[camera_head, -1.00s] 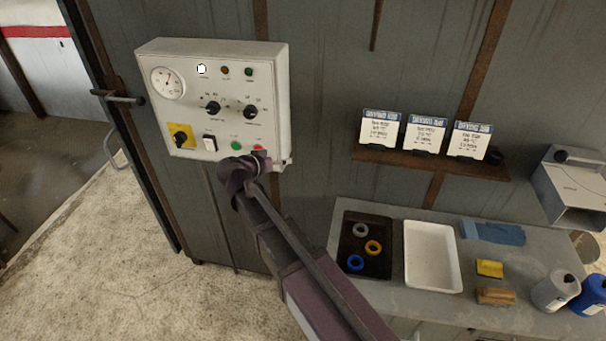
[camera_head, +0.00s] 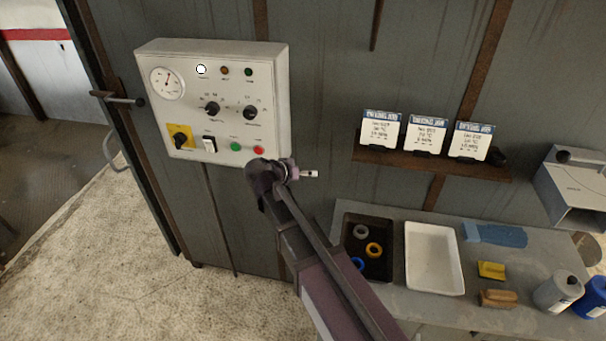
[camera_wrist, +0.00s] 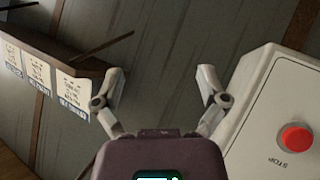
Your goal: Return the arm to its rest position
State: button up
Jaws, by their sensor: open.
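My gripper (camera_wrist: 162,85) is open and empty in the wrist view, its two fingers spread apart in front of the grey wall. In the head view, my arm reaches up from the bottom. The one finger I can make out of my gripper (camera_head: 309,174) points right, below and to the right of the white control panel (camera_head: 225,60). The gripper is apart from the panel. The panel's red stop button (camera_wrist: 295,138) shows at the right of the wrist view. The other finger is hidden behind the wrist in the head view.
A shelf (camera_head: 420,163) with three label cards is on the wall to the right. Below it, a bench (camera_head: 450,313) holds a black tray (camera_head: 349,238) with rings, a white tray (camera_head: 410,262), a sponge, a brush and bottles. A door handle (camera_head: 124,101) juts out at left.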

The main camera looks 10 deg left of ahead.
dwell(0.3)
jog(key=s+d+f+g+y+b, duration=0.2)
jog(key=s+d+f, duration=0.3)
jog(key=d, duration=0.4)
jog(key=s+d+f+n+g+y+b, duration=0.1)
jog(key=s+d+f+g, duration=0.3)
jog(key=d, duration=0.5)
jog(key=s+d+f+g+y+b, duration=0.3)
jog(key=s+d+f, duration=0.3)
jog(key=d, duration=0.3)
jog(key=shift+s+f+n+y+b, duration=0.15)
jog(key=shift+s+n+y+b, duration=0.1)
jog(key=shift+n+y+b, duration=0.2)
